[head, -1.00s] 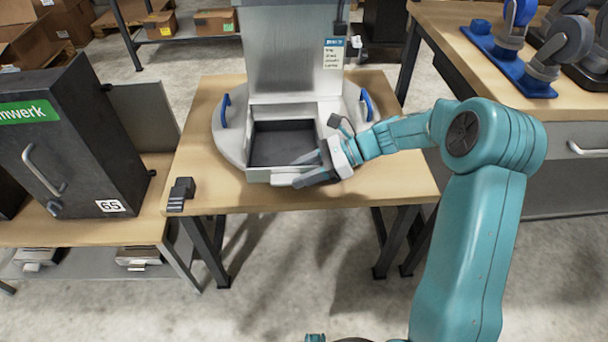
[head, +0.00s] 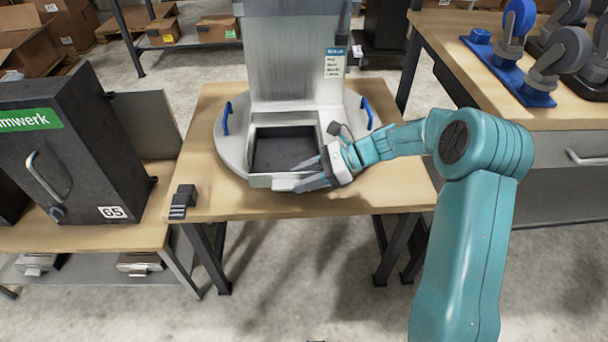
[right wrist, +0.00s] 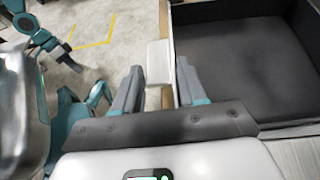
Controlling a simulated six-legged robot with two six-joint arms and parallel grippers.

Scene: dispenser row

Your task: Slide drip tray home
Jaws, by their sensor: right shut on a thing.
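The drip tray (head: 262,181) is a square tray with a pale rim and dark floor. It sits low at the front of the metal dispenser (head: 290,60), its front end toward me. My right gripper (head: 308,178) is at the tray's front edge, reaching in from the right, and is shut on the tray's pale front handle. In the right wrist view the handle (right wrist: 158,62) shows between the two fingers, with the tray's dark floor (right wrist: 245,65) to the right. In that view a teal arm with a dark end (right wrist: 62,50), perhaps my left gripper, is small and its jaws are unclear.
The dispenser's round base has blue handles (head: 226,117) at its sides. A small black object (head: 183,200) lies at the wooden table's left front. A dark cabinet (head: 85,150) stands on the left bench. Blue-based caster wheels (head: 520,75) stand on the right bench.

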